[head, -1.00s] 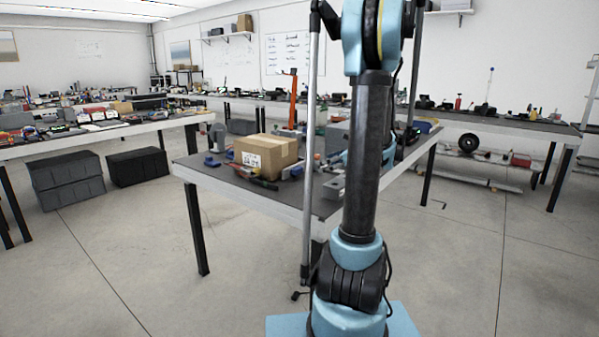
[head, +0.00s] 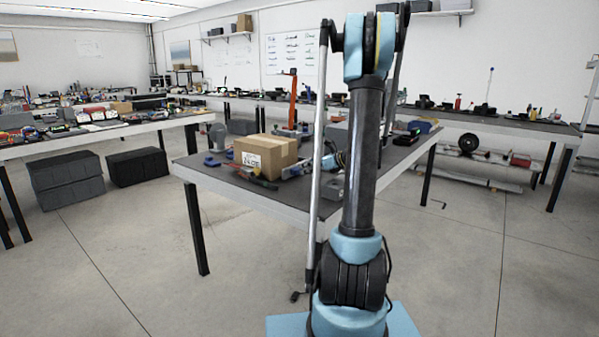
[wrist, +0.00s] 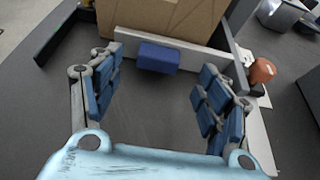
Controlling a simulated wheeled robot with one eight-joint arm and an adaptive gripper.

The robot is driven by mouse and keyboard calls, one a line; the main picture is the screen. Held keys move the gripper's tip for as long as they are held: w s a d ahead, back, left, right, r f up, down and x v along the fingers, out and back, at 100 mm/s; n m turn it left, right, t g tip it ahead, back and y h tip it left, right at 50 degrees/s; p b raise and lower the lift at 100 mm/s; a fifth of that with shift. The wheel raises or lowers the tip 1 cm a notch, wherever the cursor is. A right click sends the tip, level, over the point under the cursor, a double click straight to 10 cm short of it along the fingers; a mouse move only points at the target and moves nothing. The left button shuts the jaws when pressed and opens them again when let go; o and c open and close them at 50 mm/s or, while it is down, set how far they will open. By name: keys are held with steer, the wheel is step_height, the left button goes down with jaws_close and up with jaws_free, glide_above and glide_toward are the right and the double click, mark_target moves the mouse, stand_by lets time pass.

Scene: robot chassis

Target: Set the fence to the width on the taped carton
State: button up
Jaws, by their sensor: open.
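The taped brown carton (head: 268,152) sits near the front left of the dark-topped bench, with a white label (head: 250,159) whose dark marking is too small to read surely. In the wrist view the carton (wrist: 160,15) is at the top. A pale grey bar (wrist: 200,58), which looks like the fence, runs across in front of it. A blue block (wrist: 157,57) sits at the bar's near side. My gripper (wrist: 160,88) is open and empty, its blue-padded fingers spread either side of the space before the blue block. I cannot tell its height above the bench.
An orange knob (wrist: 262,70) stands close to the right finger beside a pale strip. Tools lie around the carton, and an orange upright (head: 293,100) stands behind it. My arm hides part of the bench (head: 300,198). Floor around the bench is open.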

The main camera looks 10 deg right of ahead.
mark_target(295, 167)
steer(key=shift+x, duration=3.2)
steer(key=shift+c, duration=0.2)
steer(key=c, duration=1.5)
steer(key=shift+w+a, duration=0.85)
steer(key=shift+w, duration=0.05)
steer(key=o, duration=1.5)
steer(key=shift+o, duration=0.2)
steer(key=shift+r, duration=0.1)
steer(key=v, duration=1.2)
steer(key=shift+d+f, duration=0.15)
steer(key=shift+f, duration=0.05)
